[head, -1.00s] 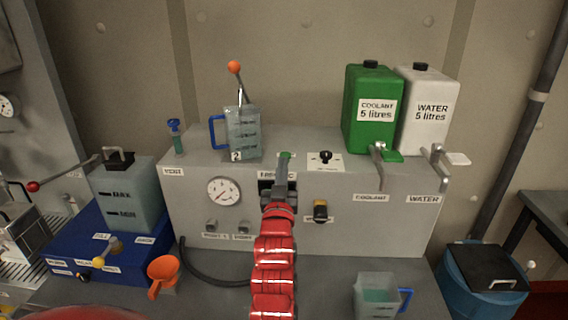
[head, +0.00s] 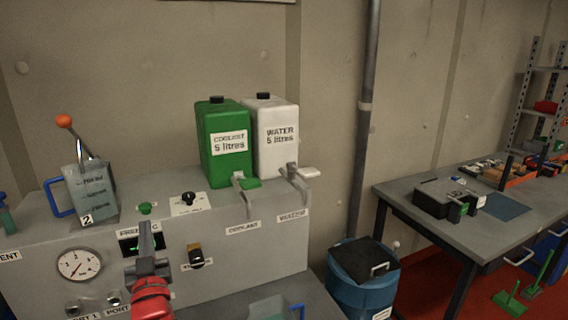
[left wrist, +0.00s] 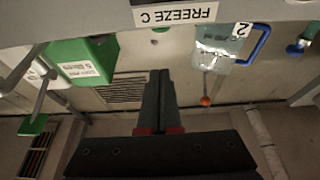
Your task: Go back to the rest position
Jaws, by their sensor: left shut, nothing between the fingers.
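My left gripper (head: 147,228) is in front of the grey machine (head: 250,285), with its red arm coming up from the bottom edge. Its fingers are together and empty, pointing up just below the green button (head: 146,208) and overlapping the FREEZE display (head: 128,244). In the left wrist view the closed fingers (left wrist: 159,75) point towards the FREEZE C label (left wrist: 175,13), with a gap between. My right gripper is not in view.
On the machine stand a jug marked 2 (head: 92,193), a green coolant tank (head: 222,165) and a white water tank (head: 272,160). A clear jug (head: 268,308) is at the bottom edge. A blue bin (head: 362,292) and a workbench (head: 405,205) stand to the right.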

